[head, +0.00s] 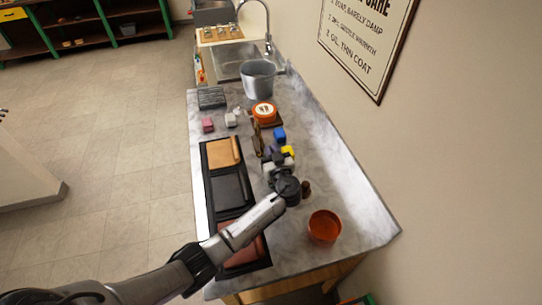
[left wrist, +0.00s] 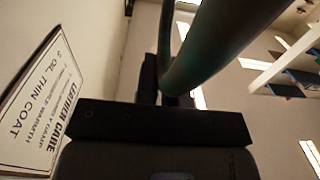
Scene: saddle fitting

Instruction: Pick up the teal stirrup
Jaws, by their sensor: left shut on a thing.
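My left gripper (head: 276,166) is over the marble counter, its arm coming in from the lower left. In the left wrist view its fingers (left wrist: 165,85) are shut on a dark teal curved bar, the teal stirrup (left wrist: 222,42), which looms close to the camera and runs out of the top of the picture. In the head view the stirrup cannot be made out; the gripper and wrist hide that spot. My right gripper is in neither view.
A black tray (head: 205,190) with leather pieces lies along the counter's left side. An orange bowl (head: 324,226) stands near the front right. Blue (head: 279,134) and yellow (head: 288,151) things sit close to the gripper. A grey pot (head: 258,80) stands farther back.

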